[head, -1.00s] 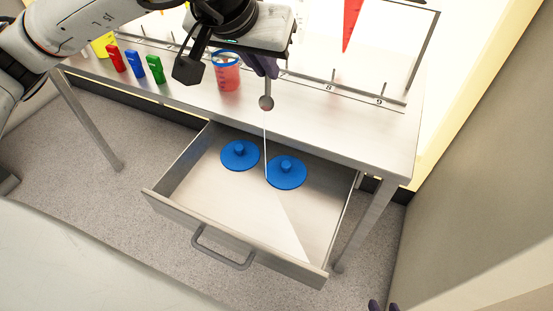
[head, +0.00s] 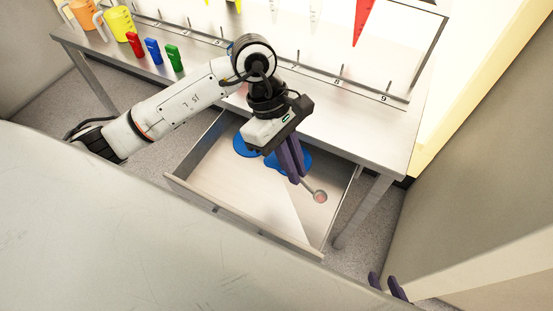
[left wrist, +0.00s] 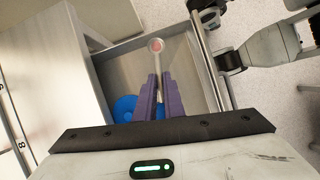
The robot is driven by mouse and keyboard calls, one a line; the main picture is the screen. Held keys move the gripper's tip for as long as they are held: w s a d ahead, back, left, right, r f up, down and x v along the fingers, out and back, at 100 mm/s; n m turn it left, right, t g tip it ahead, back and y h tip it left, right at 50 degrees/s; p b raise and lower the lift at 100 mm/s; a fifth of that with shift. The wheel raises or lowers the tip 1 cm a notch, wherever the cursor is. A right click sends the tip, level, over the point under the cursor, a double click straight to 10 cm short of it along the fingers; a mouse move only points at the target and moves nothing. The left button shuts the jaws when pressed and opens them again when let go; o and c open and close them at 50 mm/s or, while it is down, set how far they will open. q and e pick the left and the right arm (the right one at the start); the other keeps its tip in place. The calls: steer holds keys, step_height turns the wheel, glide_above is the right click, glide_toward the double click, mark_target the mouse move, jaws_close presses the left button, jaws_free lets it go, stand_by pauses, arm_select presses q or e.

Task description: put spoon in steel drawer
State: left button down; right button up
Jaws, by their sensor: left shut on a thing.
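The spoon (head: 320,196) has a small round bowl with a reddish centre and a thin handle. My left gripper (head: 298,180) is shut on its handle, with the bowl sticking out beyond the purple fingertips. In the left wrist view the spoon bowl (left wrist: 156,45) shows past the fingertips (left wrist: 160,80). The steel drawer (head: 225,182) stands open under the table, and the gripper and spoon are over its right part. The height of the spoon above the drawer floor is hard to tell. My right gripper (head: 388,284) shows only its parted fingertips at lower right, empty.
Two blue lids lie in the drawer: one left (head: 243,147), one partly hidden behind my fingers (head: 303,162). Red (head: 135,44), blue (head: 152,51) and green (head: 174,58) pieces and a yellow jug (head: 121,26) stand on the table (head: 350,125). The drawer's front right is clear.

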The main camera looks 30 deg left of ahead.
arm_select(q)
steer(key=s+f+n+h, duration=0.1)
steer(key=s+f+n, duration=0.1)
glide_toward(297, 215)
steer(key=shift+t+h, duration=0.3)
steer(key=shift+t, duration=0.1)
steer(key=x, duration=0.5)
steer(key=shift+s+a+f, duration=0.15)
steer(key=shift+s+f, duration=0.05)
steer(key=shift+s, duration=0.1)
steer(key=c, duration=1.9)
jaws_free()
steer(key=shift+o, duration=0.2)
steer(key=v, duration=1.2)
